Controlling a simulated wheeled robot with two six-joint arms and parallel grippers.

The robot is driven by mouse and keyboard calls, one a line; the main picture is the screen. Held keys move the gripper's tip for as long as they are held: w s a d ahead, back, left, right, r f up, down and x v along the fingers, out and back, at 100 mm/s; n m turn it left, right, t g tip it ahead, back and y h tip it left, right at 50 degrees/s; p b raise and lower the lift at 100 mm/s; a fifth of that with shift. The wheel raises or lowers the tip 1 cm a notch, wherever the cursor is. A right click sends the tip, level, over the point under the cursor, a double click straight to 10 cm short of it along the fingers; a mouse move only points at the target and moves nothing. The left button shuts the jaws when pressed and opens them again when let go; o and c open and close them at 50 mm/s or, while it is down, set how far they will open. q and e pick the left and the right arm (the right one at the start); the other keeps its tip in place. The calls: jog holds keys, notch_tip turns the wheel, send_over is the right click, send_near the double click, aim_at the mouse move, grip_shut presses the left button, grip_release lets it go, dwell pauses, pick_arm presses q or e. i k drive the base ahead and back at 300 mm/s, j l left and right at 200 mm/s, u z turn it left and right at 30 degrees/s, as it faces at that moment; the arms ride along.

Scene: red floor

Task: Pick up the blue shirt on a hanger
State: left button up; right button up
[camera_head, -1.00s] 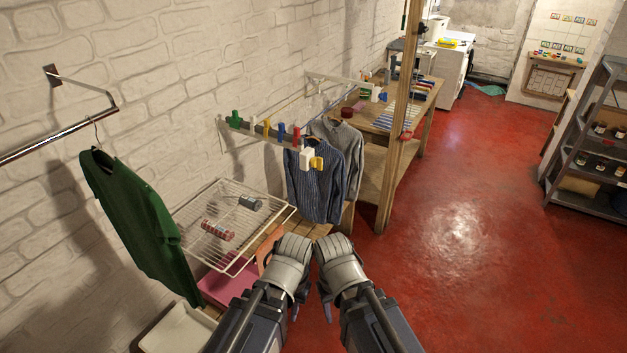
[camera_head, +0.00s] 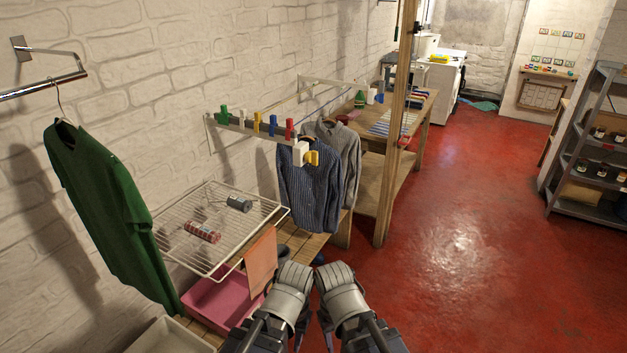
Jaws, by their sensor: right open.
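The blue shirt (camera_head: 309,192), dark blue and striped, hangs from the wall rack in the middle of the view. Its hanger is mostly hidden behind the clothes pegs. A grey garment (camera_head: 345,150) hangs just behind it. My left gripper (camera_head: 299,335) and right gripper (camera_head: 329,335) are side by side at the bottom centre, below and nearer than the shirt, touching nothing that I can see. The right one is open and empty. The left one's jaws are too hidden to judge.
A peg bar (camera_head: 250,124) with coloured pegs juts out before the shirt. A wire drying rack (camera_head: 180,258), a pink basin (camera_head: 222,300) and a green shirt (camera_head: 100,210) are at left. A wooden post (camera_head: 394,150) stands right of the shirt. The red floor (camera_head: 460,260) at right is clear.

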aim_at(315, 193)
jog(key=i+j+z, duration=0.1)
jog(key=i+z, duration=0.15)
jog(key=i, duration=0.15)
jog(key=i+j+z, duration=0.5)
jog(key=i, duration=0.2)
